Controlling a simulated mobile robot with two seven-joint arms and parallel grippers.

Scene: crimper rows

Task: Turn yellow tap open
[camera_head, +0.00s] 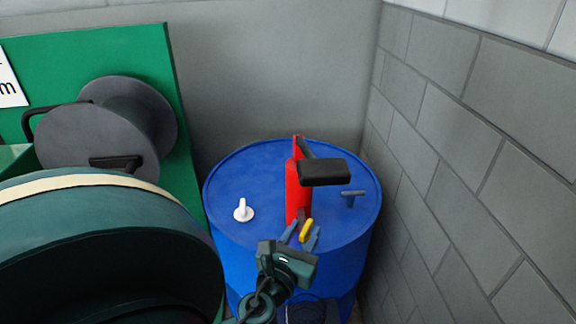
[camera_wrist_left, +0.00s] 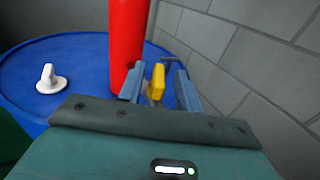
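The yellow tap (camera_head: 306,230) is a small yellow handle at the near side of the blue barrel, below the red upright part. It also shows in the left wrist view (camera_wrist_left: 157,80), standing upright between my fingers. My left gripper (camera_head: 303,233) is open, with one blue-grey finger on each side of the yellow handle. In the left wrist view my left gripper (camera_wrist_left: 159,88) shows a gap between each finger and the handle. The base of the tap is partly hidden by the gripper. My right gripper is not in view.
The blue barrel (camera_head: 263,165) carries a red pump (camera_head: 298,190) with a black handle (camera_head: 323,172), a white tap (camera_head: 243,210) and a blue-grey T-shaped handle (camera_head: 352,196). A grey block wall (camera_head: 452,150) stands close on the right. A green panel with a grey reel (camera_head: 120,125) is at left.

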